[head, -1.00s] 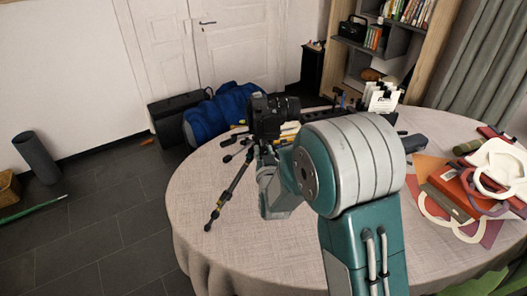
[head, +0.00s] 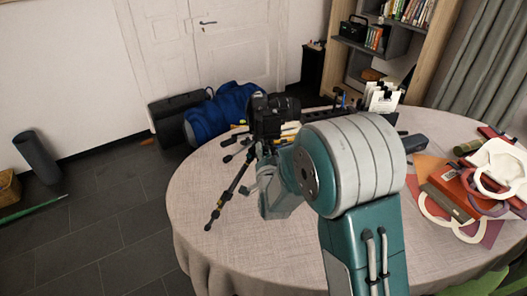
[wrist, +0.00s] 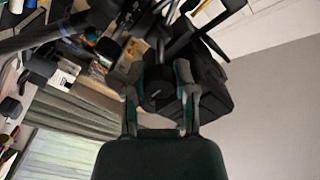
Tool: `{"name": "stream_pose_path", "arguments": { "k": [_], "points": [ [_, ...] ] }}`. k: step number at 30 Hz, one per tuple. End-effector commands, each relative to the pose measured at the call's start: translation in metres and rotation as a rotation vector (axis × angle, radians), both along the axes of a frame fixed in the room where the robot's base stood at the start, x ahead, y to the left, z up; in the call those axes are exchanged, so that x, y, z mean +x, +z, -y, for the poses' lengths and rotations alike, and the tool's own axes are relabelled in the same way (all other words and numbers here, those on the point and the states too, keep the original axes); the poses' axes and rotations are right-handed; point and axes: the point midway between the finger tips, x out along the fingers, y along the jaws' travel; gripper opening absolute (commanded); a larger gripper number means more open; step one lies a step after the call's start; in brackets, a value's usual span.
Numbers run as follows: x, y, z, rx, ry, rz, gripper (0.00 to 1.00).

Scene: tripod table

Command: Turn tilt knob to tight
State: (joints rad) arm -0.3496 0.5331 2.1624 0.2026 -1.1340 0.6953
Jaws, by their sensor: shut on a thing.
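The black camera (head: 268,112) sits on a dark tripod (head: 240,180) at the far left part of the round table. In the wrist view the camera is a dark bulk (wrist: 208,85) just right of the fingers. My gripper (wrist: 159,80) reaches toward the tripod head with a finger on each side of a dark round knob (wrist: 157,90), and is shut on it. This seems to be the tilt knob; no tight marking can be read. In the head view my arm hides the fingers and the knob.
The round table (head: 300,245) has a pale cloth, clear at the front. Colored papers and frames (head: 470,195) lie at its right. A blue bag (head: 220,112) lies beyond the table. A small white stand (head: 383,97) stands at the back.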

Motion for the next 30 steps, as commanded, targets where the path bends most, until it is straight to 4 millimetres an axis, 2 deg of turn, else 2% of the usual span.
{"name": "stream_pose_path", "arguments": {
  "k": [1,15,16,18,30],
  "points": [
    [-0.0017,-0.0055,-0.0001,0.003,0.002,-0.016,0.00],
    [-0.0017,-0.0057,0.0000,0.014,0.001,-0.018,0.00],
    [-0.0017,-0.0057,0.0000,0.014,0.001,-0.018,0.44],
    [-0.0015,-0.0052,0.0001,0.014,0.001,-0.017,0.71],
    [-0.0022,-0.0011,0.0008,0.017,0.000,-0.007,0.71]
  ]
}}
